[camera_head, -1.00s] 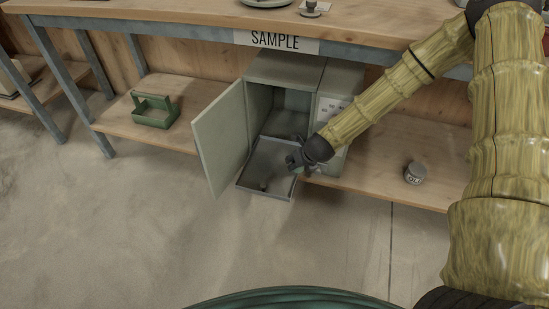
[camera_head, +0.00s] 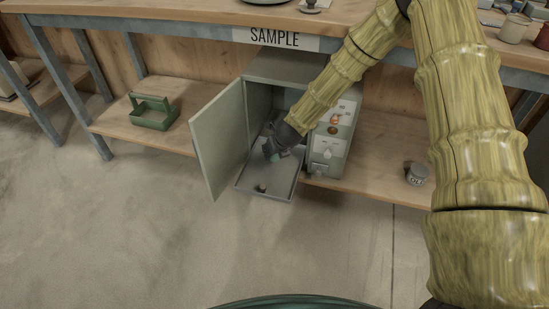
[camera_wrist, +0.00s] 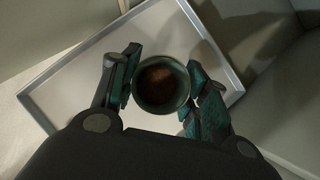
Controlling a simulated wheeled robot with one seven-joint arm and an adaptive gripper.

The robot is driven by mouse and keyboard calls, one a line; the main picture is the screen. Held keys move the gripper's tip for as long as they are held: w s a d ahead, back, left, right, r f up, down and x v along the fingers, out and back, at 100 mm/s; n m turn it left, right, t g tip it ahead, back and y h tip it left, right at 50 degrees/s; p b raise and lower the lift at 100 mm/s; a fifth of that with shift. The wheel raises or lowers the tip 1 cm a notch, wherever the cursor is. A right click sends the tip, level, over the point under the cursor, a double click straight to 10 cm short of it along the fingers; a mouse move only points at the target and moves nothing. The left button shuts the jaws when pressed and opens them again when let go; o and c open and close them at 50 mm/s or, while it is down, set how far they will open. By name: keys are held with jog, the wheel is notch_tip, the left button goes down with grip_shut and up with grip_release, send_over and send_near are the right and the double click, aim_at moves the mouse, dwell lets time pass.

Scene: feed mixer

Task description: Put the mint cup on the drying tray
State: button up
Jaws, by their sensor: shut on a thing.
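The mint cup (camera_wrist: 161,84) is seen from above in the wrist view, a round green-rimmed cup with a dark brown inside. My gripper (camera_wrist: 160,88) is shut on it, with a teal-padded finger on each side. The drying tray (camera_head: 270,190) is a flat grey tray with a low rim, out in front of the open cabinet. My gripper (camera_head: 272,152) is over the back part of the tray in the head view. The tray also shows under the cup in the wrist view (camera_wrist: 62,98). I cannot tell whether the cup touches the tray.
The cabinet door (camera_head: 219,138) stands open at the left. A control panel (camera_head: 333,127) with knobs is at the right. A green carrier (camera_head: 152,112) and a small tin (camera_head: 416,174) sit on the shelf.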

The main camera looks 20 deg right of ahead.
aim_at(274, 157)
jog(key=shift+f+b, duration=0.8)
jog(key=shift+f, duration=0.9)
jog(key=shift+f, duration=0.15)
jog(key=o, duration=0.9)
jog(key=shift+o, duration=0.2)
jog(key=shift+s+r, duration=0.1)
jog(key=shift+r, duration=0.3)
jog(key=p+v, duration=0.4)
jog(key=v, duration=0.7)
jog(key=shift+s+r, duration=0.15)
jog(key=shift+r, duration=0.1)
